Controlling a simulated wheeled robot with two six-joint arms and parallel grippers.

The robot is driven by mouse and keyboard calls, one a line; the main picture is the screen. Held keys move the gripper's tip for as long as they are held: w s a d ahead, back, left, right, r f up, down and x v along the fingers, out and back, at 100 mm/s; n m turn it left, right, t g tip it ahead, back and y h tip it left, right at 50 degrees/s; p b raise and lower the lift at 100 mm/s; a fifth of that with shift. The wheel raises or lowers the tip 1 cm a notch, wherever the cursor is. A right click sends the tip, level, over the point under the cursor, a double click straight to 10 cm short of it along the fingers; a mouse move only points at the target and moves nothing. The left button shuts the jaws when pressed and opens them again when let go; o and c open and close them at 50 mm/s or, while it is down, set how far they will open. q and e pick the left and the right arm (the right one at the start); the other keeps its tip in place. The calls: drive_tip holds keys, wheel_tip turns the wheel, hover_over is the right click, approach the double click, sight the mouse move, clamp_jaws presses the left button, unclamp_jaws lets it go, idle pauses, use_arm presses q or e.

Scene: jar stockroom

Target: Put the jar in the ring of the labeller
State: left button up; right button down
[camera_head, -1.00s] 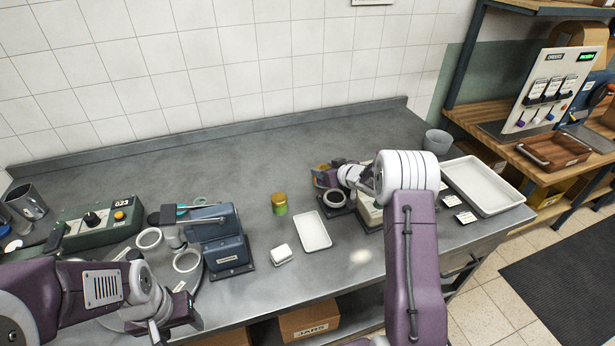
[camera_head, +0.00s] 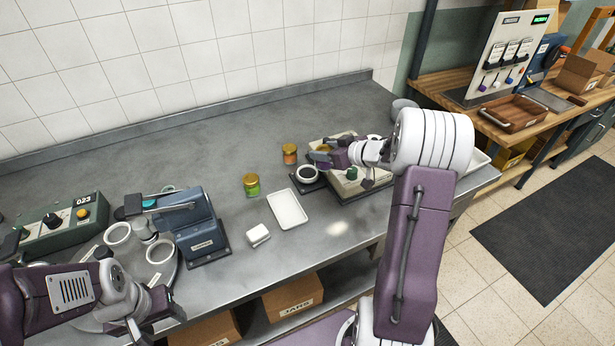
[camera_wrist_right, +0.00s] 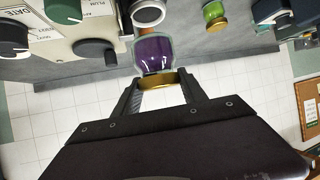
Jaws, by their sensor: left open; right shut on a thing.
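My right gripper (camera_head: 326,157) is shut on a plum jar, a clear jar with dark purple contents and a gold lid (camera_wrist_right: 155,62). In the right wrist view the fingers grip it at the lid. In the head view the jar is mostly hidden by the gripper. The labeller (camera_head: 352,182) is a cream box with a green knob. The jar is outside the ring. My left gripper (camera_head: 138,328) is open at the lower left.
A green jar (camera_head: 251,185) and an orange jar (camera_head: 290,154) stand left of the labeller. A blue machine (camera_head: 195,225) stands further left. The back of the counter is clear.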

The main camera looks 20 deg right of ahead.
drive_tip(key=s+d+r, duration=0.2)
drive_tip(key=d, duration=0.2)
drive_tip(key=shift+m+h, duration=0.5)
drive_tip(key=w+a+f+b, duration=0.1)
drive_tip(key=w+a+f, duration=0.1)
drive_tip(key=w+f, duration=0.1)
drive_tip(key=w+a+f+b, duration=0.2)
drive_tip(key=w+f, duration=0.1)
drive_tip(key=f, duration=0.1)
drive_tip(key=w+a+f+b, duration=0.2)
drive_tip(key=w+f, duration=0.1)
drive_tip(key=w, duration=0.1)
drive_tip(key=shift+f, duration=0.6)
drive_tip(key=shift+f, duration=0.1)
drive_tip(key=c, duration=0.6)
unclamp_jaws()
drive_tip(key=shift+c, duration=0.2)
drive_tip(key=shift+s+a, duration=0.1)
